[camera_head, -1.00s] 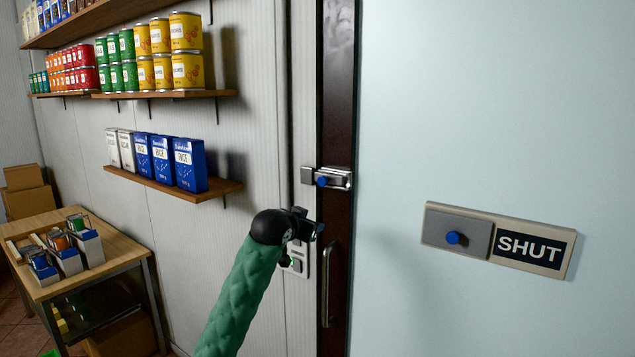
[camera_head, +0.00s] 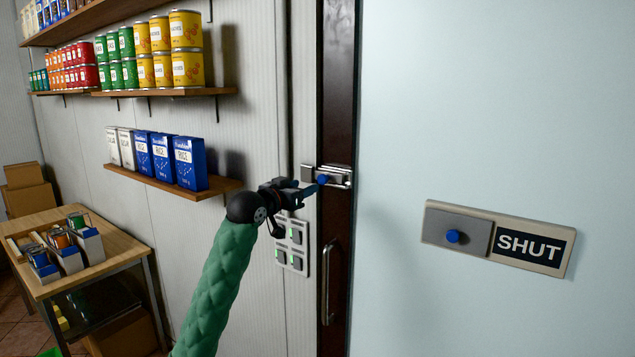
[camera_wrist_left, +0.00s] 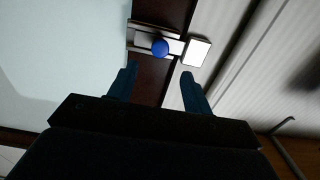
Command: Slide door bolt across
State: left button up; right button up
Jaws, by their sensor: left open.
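The metal door bolt (camera_head: 340,178) with its blue knob (camera_head: 323,180) sits on the dark door edge beside the pale wall. It also shows in the left wrist view, where the blue knob (camera_wrist_left: 160,47) lies beyond the fingers, and a light block (camera_wrist_left: 197,51) is beside it. My left gripper (camera_head: 312,187) is at the bolt, its blue fingertips close to the knob in the head view. In the left wrist view its two fingers (camera_wrist_left: 158,82) are apart with nothing between them. Whether a fingertip touches the knob cannot be told. My right gripper is not in view.
A switch panel (camera_head: 292,246) is on the wall just below my left gripper. A door handle (camera_head: 327,285) is below the bolt. A sliding sign reading SHUT (camera_head: 532,248) is at right. Shelves with cans and rice boxes (camera_head: 190,164) and a table (camera_head: 110,250) stand at left.

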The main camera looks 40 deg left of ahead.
aim_at(321, 179)
pick_arm(q)
jog(key=w+p, duration=0.4)
jog(key=w, duration=0.2)
jog(key=shift+w+r, duration=0.1)
jog(key=shift+r, duration=0.1)
jog(key=shift+w+f+p, duration=0.2)
jog(key=shift+w+p, duration=0.15)
jog(key=shift+w, duration=0.45)
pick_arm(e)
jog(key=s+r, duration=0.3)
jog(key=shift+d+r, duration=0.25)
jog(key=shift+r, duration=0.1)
